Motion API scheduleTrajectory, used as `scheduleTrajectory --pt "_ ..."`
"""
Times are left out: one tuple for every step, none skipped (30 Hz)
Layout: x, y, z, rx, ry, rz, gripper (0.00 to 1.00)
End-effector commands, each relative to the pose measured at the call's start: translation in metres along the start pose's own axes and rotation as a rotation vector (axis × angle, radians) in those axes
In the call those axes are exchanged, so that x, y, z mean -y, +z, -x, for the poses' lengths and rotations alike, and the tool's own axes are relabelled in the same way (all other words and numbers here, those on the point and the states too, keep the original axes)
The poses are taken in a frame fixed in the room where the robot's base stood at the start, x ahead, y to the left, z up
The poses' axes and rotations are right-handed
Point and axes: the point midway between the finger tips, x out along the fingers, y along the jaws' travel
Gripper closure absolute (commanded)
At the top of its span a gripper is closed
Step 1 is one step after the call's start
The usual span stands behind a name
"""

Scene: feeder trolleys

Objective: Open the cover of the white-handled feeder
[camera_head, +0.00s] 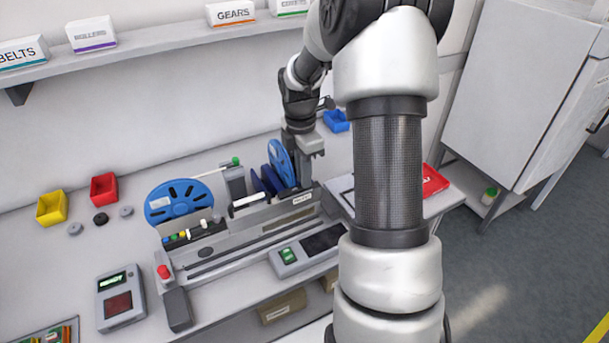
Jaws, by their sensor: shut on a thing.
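A grey feeder trolley (255,240) stands on the long bench, with feeders and blue reels along its back. A large blue reel (172,203) is at its left, and another blue reel (281,162) stands upright near its right end. A white bar (249,201) lies across the front of the middle feeders. A row of small coloured knobs, one of them white (204,223), is on the left part. My gripper (306,180) is down at the right end, beside the upright reel, shut on a feeder part.
A red button (163,272) is at the trolley's front left. A readout box (120,299) and yellow (51,208) and red (104,188) bins are on the left. My arm hides much of the right.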

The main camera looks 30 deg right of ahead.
Motion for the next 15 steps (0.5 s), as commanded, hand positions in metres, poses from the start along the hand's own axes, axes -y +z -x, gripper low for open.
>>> scheduleTrajectory --pt "-0.001 -0.003 0.001 0.021 0.001 0.006 1.0" --pt "-0.001 -0.003 0.002 0.036 0.002 0.005 1.0" --pt "-0.001 -0.005 0.004 0.059 0.002 0.007 1.0" --pt "-0.001 -0.006 0.005 0.077 0.002 0.007 1.0" --pt "-0.001 -0.008 0.006 0.098 0.003 0.008 1.0" --pt "-0.001 -0.009 0.008 0.128 0.003 0.008 1.0" --pt "-0.001 -0.011 0.009 0.151 0.003 0.008 1.0" --pt "-0.001 -0.013 0.011 0.176 0.002 0.009 1.0" --pt "-0.001 -0.015 0.013 0.212 0.003 0.009 1.0" --pt "-0.001 -0.017 0.015 0.239 0.004 0.011 1.0" --pt "-0.002 -0.019 0.016 0.267 0.005 0.011 1.0" --pt "-0.001 -0.021 0.018 0.305 0.004 0.01 1.0" --pt "-0.002 -0.023 0.02 0.333 0.005 0.01 1.0" --pt "-0.001 -0.025 0.021 0.362 0.004 0.01 1.0" --pt "-0.001 -0.028 0.023 0.4 0.004 0.01 1.0"
